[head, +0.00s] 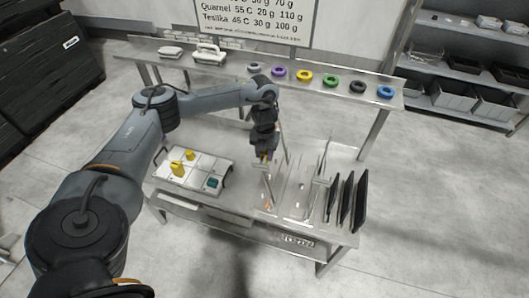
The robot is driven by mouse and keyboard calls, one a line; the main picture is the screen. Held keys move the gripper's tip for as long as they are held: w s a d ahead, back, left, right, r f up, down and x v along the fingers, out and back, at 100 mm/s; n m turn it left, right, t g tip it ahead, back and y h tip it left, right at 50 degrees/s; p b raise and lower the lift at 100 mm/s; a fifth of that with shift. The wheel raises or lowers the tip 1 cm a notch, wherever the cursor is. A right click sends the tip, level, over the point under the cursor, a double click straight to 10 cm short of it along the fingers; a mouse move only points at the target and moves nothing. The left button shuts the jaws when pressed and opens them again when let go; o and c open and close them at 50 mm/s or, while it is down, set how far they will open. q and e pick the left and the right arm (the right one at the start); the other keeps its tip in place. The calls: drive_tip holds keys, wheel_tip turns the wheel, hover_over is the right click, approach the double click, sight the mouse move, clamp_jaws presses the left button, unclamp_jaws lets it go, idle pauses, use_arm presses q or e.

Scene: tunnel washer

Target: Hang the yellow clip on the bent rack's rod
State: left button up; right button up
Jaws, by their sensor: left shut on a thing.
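Thin upright racks with rods (325,168) stand on the table to the right of and below the gripper. One thin rod (284,146) leans just right of the gripper. I cannot tell for sure which rack is the bent one, or whether the clip touches a rod. My right gripper is not in view.
A white compartment tray (200,163) at left holds yellow pieces (177,168) and a teal piece (212,183). Dark upright panels (346,198) stand at the table's right end.

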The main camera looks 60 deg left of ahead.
use_arm(q)
drive_tip(key=shift+f, duration=0.3)
drive_tip(key=o, duration=1.1)
